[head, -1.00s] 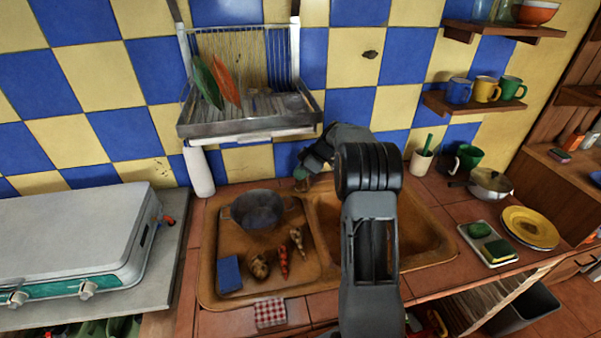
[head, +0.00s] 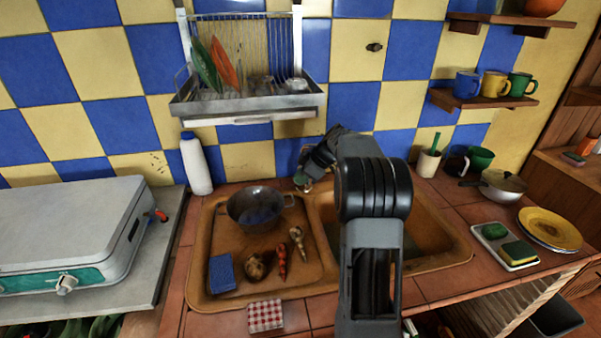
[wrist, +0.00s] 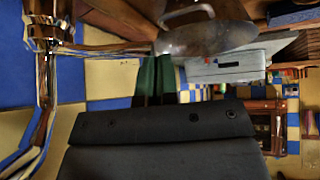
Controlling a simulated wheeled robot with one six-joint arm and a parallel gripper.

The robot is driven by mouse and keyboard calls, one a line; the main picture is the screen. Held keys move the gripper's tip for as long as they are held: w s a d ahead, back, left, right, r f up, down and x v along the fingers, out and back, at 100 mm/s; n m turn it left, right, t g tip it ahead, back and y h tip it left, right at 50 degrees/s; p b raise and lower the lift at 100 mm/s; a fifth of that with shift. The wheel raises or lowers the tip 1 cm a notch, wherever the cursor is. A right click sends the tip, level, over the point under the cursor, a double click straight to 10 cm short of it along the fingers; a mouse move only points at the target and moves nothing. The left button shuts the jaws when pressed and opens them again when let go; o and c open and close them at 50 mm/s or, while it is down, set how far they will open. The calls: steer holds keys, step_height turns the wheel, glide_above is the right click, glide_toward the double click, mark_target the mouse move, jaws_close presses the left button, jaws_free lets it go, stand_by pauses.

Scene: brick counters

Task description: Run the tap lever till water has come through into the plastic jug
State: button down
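My gripper (head: 303,181) is at the back of the brown double sink (head: 322,262), close to the tiled wall. Its tip is small and partly hidden by my wrist in the head view, where a greenish part shows at the end. In the wrist view, two dark green strips (wrist: 156,78) show beyond my dark gripper body; I cannot tell whether they are fingers or something behind. My arm covers part of the right basin. I cannot make out a plastic jug in either view.
The left basin holds a metal pot (head: 257,207), a blue sponge (head: 222,273) and several vegetables. A white bottle (head: 196,165) stands behind it, below the dish rack (head: 248,104). A checked cloth (head: 265,315) lies in front. Plates (head: 549,229) and a lidded pan (head: 502,184) are right.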

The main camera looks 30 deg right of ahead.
steer(key=shift+a+f, duration=0.1)
steer(key=a+r+v, duration=0.1)
steer(key=a+v, duration=0.1)
steer(key=v, duration=1.1)
steer(key=shift+w+a+r+p, duration=0.2)
steer(key=shift+w+r+p, duration=0.05)
steer(key=shift+r+p, duration=0.1)
